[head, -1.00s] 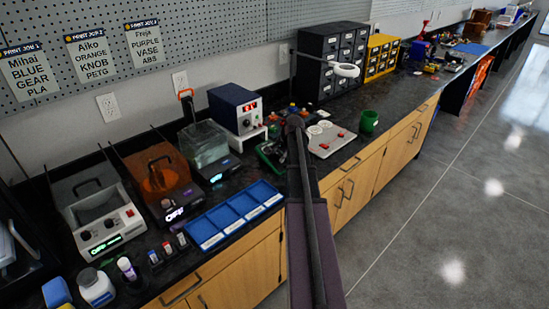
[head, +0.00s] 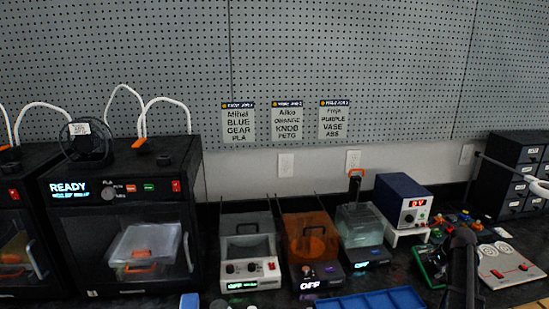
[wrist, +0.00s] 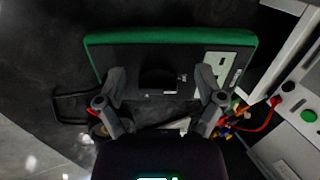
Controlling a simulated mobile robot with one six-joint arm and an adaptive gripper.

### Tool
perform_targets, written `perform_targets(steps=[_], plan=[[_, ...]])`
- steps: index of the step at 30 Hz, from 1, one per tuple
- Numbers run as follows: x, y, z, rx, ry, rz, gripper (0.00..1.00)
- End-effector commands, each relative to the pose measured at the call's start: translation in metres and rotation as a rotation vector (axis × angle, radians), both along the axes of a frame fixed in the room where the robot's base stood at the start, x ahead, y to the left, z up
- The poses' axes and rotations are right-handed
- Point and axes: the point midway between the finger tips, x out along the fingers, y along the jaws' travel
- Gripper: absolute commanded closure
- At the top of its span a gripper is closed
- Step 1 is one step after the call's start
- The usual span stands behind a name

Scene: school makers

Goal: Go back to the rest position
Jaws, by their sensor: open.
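My gripper (wrist: 160,82) is open in the wrist view, its two grey fingers spread with nothing held between them. In the head view my dark arm shows at the lower right, in front of the bench, and partly hides a green-edged item (head: 428,262). The gripper's fingers cannot be made out there.
A 3D printer (head: 125,225) reading READY stands at the left. Along the dark bench are a grey-lidded machine (head: 250,270), an orange-lidded one (head: 310,240), a clear tank (head: 360,222), a blue power supply (head: 402,198) and a blue tray (head: 370,302). A red wire (wrist: 262,122) lies near the gripper.

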Motion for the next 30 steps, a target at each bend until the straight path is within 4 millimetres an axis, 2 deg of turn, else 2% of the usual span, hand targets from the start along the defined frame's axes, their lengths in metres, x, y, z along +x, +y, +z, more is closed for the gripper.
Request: perform_targets(steps=[5, 14, 21, 30], plan=[[-0.001, 0.044, 0.006, -0.025, 0.023, 0.1, 0.13], [-0.015, 0.156, 0.019, -0.1, 0.09, 0.395, 0.13], [-0.039, 0.243, 0.029, -0.162, 0.143, 0.652, 0.13], [-0.086, 0.337, 0.044, -0.24, 0.206, 0.972, 0.13]])
